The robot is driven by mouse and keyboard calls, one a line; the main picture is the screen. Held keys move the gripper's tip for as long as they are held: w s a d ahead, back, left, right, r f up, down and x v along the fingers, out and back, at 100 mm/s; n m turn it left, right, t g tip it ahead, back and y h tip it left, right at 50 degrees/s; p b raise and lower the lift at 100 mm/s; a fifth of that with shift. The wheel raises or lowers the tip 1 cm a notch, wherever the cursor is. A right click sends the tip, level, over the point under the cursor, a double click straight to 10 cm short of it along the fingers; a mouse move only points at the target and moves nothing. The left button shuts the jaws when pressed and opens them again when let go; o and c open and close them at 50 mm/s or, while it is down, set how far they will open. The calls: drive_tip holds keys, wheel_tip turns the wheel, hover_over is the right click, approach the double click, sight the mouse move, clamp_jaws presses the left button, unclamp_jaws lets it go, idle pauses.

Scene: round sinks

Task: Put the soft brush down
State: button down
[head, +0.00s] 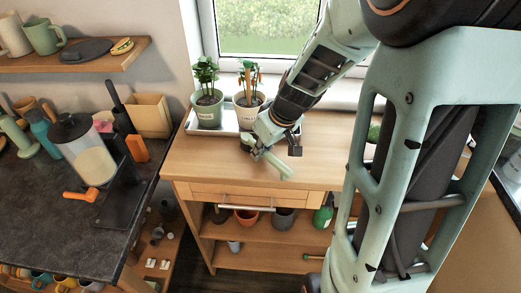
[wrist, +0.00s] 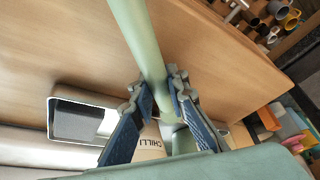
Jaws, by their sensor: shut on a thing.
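My gripper (head: 272,142) is over the wooden cabinet top, in front of the potted plants. In the wrist view its two blue-padded fingers (wrist: 160,108) are closed on a pale green handle, the soft brush (wrist: 143,45). The brush also shows in the head view (head: 272,160), slanting down to the right above the wood. Its bristles cannot be made out. Whether the brush touches the wood cannot be told.
The wooden cabinet top (head: 208,158) is clear at the left and front. A tray (head: 196,128) with two plants, a green pot (head: 208,113) and a cream pot (head: 244,118), stands at the back below the window. A dark counter (head: 40,205) with a blender-like jar (head: 85,150) is at the left.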

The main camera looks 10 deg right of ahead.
sight(273, 156)
drive_tip(key=shift+f, duration=0.2)
drive_tip(key=c, duration=1.9)
unclamp_jaws()
drive_tip(key=shift+r, duration=0.15)
drive_tip(key=shift+r, duration=0.15)
drive_tip(key=p+v, duration=0.6)
drive_tip(key=v, duration=0.5)
drive_tip(key=shift+s+r, duration=0.15)
drive_tip(key=shift+r, duration=0.25)
